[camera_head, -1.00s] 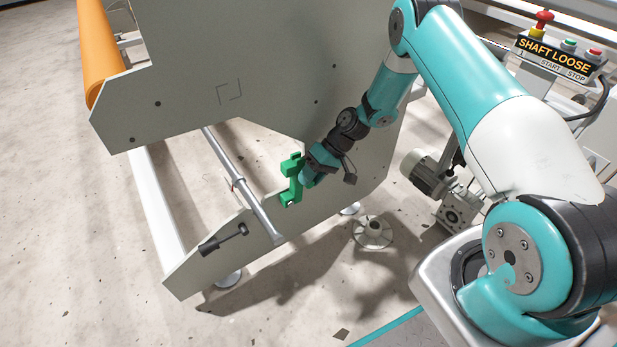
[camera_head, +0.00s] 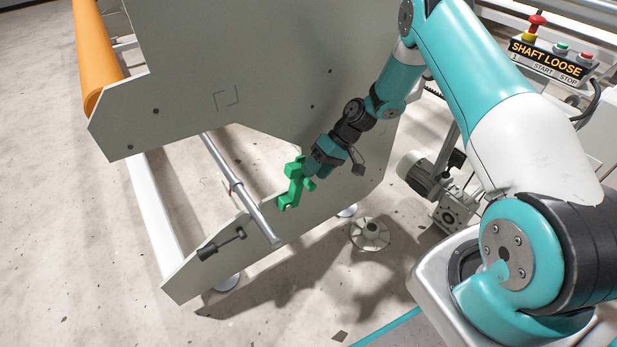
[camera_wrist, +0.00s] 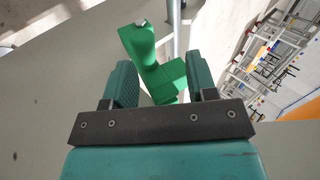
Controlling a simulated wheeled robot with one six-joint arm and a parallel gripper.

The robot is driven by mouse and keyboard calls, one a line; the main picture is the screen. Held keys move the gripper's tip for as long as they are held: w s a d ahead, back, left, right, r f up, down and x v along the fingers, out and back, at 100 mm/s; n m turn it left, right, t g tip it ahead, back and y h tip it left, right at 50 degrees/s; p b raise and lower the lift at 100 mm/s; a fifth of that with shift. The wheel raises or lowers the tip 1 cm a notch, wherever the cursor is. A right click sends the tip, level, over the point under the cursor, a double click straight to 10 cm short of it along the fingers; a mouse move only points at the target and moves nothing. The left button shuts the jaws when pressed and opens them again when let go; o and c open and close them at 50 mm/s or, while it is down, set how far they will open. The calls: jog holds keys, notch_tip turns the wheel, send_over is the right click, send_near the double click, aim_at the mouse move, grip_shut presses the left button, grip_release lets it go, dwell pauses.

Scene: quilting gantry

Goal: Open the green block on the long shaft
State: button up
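The green block (camera_head: 292,188) sits on the edge of the grey side plate, near the front end of the long grey shaft (camera_head: 233,184). It has a stepped shape and leans a little to the right in the head view. A gap shows on the left; contact on the right is unclear.
The large grey side plate (camera_head: 215,85) stands close behind my gripper. A black-knobbed handle (camera_head: 222,243) is on the lower plate. An orange roller (camera_head: 95,55) is at the far left. A control box reading "SHAFT LOOSE" (camera_head: 545,60) is at the upper right. Floor in front is open.

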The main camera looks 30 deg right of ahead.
jog(key=p+v, duration=0.2)
jog(key=v, duration=1.1)
jog(key=shift+w+d+r, duration=0.1)
